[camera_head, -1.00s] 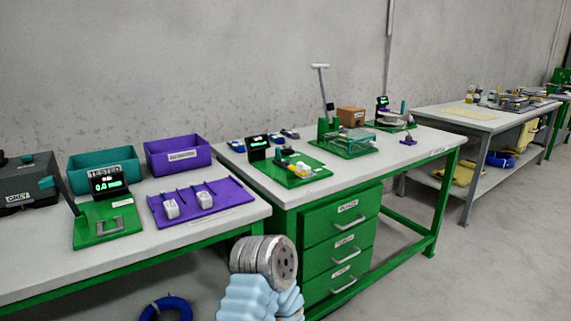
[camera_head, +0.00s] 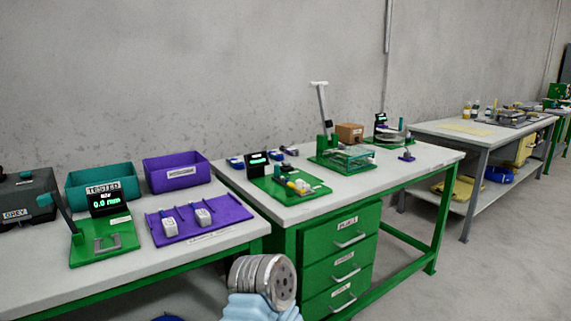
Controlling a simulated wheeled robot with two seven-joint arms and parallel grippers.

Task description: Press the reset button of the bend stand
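No stand carries a readable label naming it the bend stand. One candidate is the green stand (camera_head: 391,138) at the back right of the middle table, with a small dark display, a round disc and a teal post. Another green stand (camera_head: 288,187) nearer the front left of that table has a lit display and yellow and white parts. A green tester (camera_head: 104,243) on the left table has a display reading 0.0 mm and a dark lever. I cannot make out a reset button on any of them. Neither gripper is in view; only a grey and light blue arm part of mine shows at the bottom.
A purple rack (camera_head: 235,209) holds two white pieces. Teal (camera_head: 105,180) and purple (camera_head: 177,172) bins stand behind. A lever press (camera_head: 326,141) with a clear guard stands mid-table. The drawer unit (camera_head: 343,236) is below. Open floor (camera_head: 480,280) lies at the right.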

